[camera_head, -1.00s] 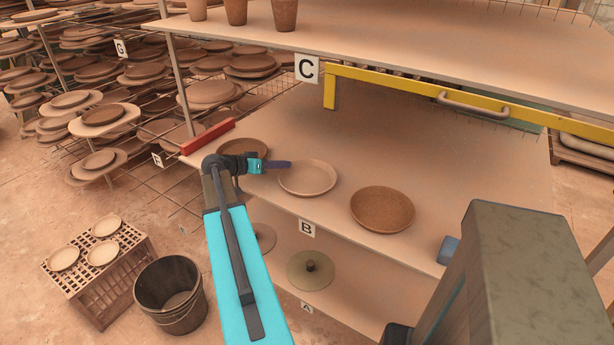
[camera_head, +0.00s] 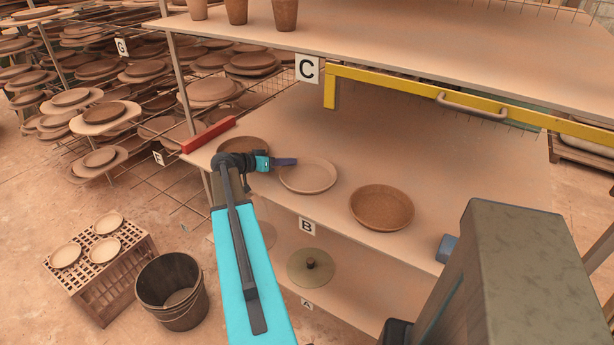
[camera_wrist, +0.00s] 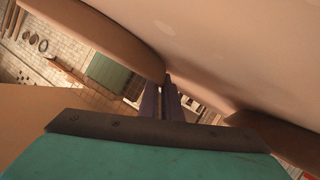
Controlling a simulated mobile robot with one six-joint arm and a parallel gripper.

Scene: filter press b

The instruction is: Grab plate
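A pale round plate (camera_head: 312,178) lies on the shelf board marked B (camera_head: 400,265), between two brown plates. My gripper (camera_head: 292,162) is at its upper left rim, fingers pointing right. Whether the fingers touch the rim or are just above it is unclear. In the wrist view my gripper's dark fingers (camera_wrist: 163,102) lie close together, near the end of a brown rim (camera_wrist: 120,45). Whether anything is between them cannot be made out. One brown plate (camera_head: 243,145) is partly behind my wrist; the other brown plate (camera_head: 382,208) is to the right.
Above is shelf C with brown pots (camera_head: 236,12) and a yellow bar (camera_head: 430,95) across the front. A red block (camera_head: 208,135) is at the board's left edge. A bucket (camera_head: 171,290) and a crate with plates (camera_head: 100,285) stand on the floor. The board's back is clear.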

